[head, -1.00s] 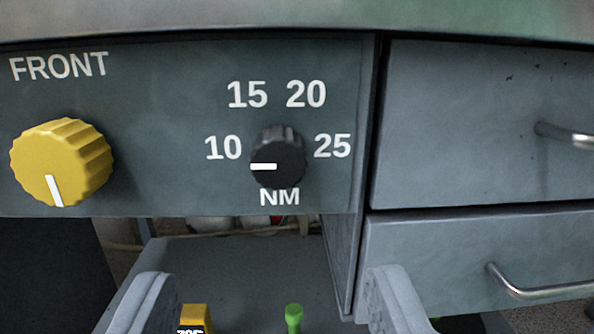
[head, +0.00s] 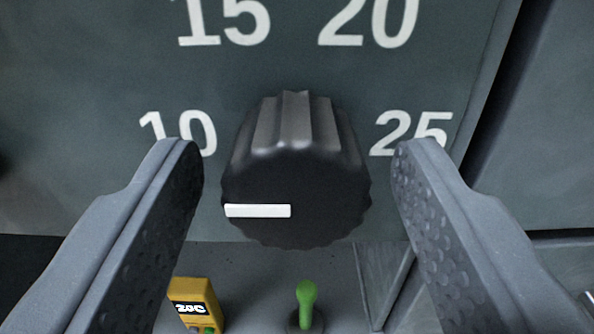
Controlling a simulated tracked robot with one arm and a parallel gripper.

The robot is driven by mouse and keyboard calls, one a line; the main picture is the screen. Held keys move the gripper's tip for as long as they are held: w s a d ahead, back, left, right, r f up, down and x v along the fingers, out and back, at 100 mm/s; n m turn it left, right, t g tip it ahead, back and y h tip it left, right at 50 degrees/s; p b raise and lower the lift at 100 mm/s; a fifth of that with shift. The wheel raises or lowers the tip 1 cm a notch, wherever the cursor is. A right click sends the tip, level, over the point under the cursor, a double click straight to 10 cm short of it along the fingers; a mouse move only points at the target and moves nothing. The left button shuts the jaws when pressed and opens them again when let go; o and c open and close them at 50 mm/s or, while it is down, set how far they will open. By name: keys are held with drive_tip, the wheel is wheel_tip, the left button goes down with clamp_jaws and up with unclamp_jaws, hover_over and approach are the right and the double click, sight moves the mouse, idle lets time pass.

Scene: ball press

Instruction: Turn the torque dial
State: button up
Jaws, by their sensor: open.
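The torque dial (head: 295,175) is a black ribbed knob on a dark grey panel (head: 90,90). Its white pointer line (head: 258,211) lies level and points left, on the side of the printed 10 (head: 178,132). The marks 15, 20 and 25 run around the top to the right side. My gripper (head: 297,150) is open, with one finger to the left of the dial and one to the right. A gap shows between each finger and the dial. The NM label is hidden.
Below the panel are a yellow device (head: 195,303) with a small display reading 20C and a green-topped lever (head: 306,300). A grey drawer front (head: 555,120) stands to the right of the panel.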

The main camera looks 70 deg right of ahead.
drive_tip(key=c, duration=1)
drive_tip(key=shift+a, duration=0.4)
drive_tip(key=shift+d, duration=0.35)
